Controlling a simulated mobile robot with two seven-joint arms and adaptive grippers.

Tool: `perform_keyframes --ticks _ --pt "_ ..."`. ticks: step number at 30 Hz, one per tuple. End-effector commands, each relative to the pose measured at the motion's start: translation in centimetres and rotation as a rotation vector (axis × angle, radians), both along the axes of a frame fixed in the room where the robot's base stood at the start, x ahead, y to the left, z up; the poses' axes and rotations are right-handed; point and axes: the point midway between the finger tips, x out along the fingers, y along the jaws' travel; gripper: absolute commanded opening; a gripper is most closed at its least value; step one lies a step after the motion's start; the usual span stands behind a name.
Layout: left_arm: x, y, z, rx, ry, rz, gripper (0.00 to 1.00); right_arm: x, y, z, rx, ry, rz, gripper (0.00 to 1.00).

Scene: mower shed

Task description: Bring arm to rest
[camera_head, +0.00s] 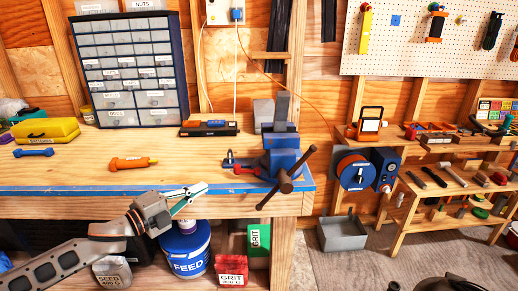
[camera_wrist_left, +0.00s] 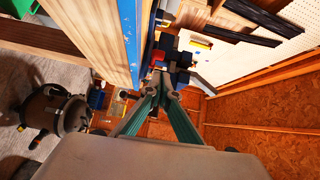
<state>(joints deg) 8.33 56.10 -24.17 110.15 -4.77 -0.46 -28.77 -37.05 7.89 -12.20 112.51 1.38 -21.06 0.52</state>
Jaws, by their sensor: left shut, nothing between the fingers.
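My left arm comes in from the left in the head view. My left gripper (camera_head: 190,192) is shut and empty, in front of the workbench's front edge (camera_head: 120,191) and left of the blue vise (camera_head: 284,160). In the left wrist view the gripper's fingers (camera_wrist_left: 163,95) meet at the tips, with nothing between them. My right gripper does not show clearly in either view; a dark shape at the bottom right of the head view is too cut off to name.
On the bench are an orange tool (camera_head: 132,163), a blue dumbbell-shaped item (camera_head: 34,152), a yellow case (camera_head: 45,131) and a drawer cabinet (camera_head: 130,68). A grey bin (camera_head: 342,233) sits right of the bench.

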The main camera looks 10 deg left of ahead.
Motion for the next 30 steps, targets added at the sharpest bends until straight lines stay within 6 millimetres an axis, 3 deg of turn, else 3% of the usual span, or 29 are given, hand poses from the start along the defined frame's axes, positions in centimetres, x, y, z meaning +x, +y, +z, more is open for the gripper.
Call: perform_keyframes --ticks 4,8,15,19,24,30 --pt "-0.9 -1.1 -2.7 -0.075 0.063 0.014 0.00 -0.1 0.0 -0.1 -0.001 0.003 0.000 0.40" --pt "-3.6 -3.5 -9.0 -0.253 0.217 0.067 0.00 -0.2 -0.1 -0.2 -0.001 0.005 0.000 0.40" --pt "-12.7 -7.7 -22.1 -0.666 0.586 0.280 0.00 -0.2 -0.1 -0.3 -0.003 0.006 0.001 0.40" --pt "-18.6 -9.3 -27.7 -0.858 0.761 0.427 0.00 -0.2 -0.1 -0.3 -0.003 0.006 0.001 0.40" --pt "-24.5 -10.6 -32.1 -1.021 0.906 0.581 0.00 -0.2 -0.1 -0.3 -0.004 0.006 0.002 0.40" --pt "-26.9 -11.1 -33.6 -1.085 0.960 0.649 0.00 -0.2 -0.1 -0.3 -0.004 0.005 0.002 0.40"
